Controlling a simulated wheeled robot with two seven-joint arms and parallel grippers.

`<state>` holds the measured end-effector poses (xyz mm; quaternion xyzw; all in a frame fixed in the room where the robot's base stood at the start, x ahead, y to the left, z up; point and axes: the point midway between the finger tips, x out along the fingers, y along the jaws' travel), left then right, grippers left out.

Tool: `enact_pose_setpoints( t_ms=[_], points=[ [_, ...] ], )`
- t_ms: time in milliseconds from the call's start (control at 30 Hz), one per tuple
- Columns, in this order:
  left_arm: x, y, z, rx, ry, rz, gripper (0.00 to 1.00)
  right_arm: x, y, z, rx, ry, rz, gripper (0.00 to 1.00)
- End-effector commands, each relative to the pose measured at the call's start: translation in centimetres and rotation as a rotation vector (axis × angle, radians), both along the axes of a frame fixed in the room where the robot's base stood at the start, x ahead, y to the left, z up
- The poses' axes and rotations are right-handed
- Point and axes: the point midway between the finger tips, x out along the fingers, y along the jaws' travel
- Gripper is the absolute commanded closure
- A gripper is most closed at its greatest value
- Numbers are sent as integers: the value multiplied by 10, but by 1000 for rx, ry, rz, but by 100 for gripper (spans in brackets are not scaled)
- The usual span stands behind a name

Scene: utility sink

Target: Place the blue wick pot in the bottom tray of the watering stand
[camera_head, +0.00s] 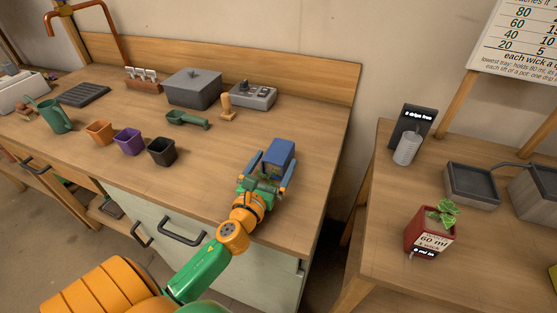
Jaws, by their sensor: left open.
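The blue pot (279,153) is on the wooden counter near its right end. My left gripper (271,168) reaches over the counter from the front, with one finger on each side of the pot. The gripper is open, and I cannot tell whether its fingers touch the pot. Its wrist and fingers hide the pot's near lower part. On the right table are a dark square tray (473,202) and a grey box-like container (541,204), cut by the picture edge. I cannot tell which part is the stand's bottom tray. My right gripper is not in view.
Orange (100,133), purple (129,142) and black (161,152) pots stand left on the counter. A lidded grey box (193,90) and a green scoop (187,119) lie behind. A red plant pot (428,240) stands on the right table. A floor gap separates counter and table.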

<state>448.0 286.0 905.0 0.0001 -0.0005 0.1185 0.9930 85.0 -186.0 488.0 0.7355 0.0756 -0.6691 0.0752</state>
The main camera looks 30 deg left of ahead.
Motion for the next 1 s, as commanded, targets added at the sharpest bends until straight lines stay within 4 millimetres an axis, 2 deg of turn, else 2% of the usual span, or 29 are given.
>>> enact_pose_setpoints(
  t_ms=[100,167,400,467,767,800,1000],
  points=[
    [24,6,2,1,-3,0,0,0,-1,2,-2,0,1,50],
    [31,8,2,1,-2,0,0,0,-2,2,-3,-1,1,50],
    [34,8,1,1,-1,-1,0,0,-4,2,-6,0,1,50],
    [34,8,1,1,-1,-1,14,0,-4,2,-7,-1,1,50],
    [34,8,1,1,-1,-1,94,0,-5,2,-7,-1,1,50],
    [34,8,2,1,-2,-1,100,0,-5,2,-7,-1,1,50],
    [34,8,3,1,-2,-1,100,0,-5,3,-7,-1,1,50]
  ],
)
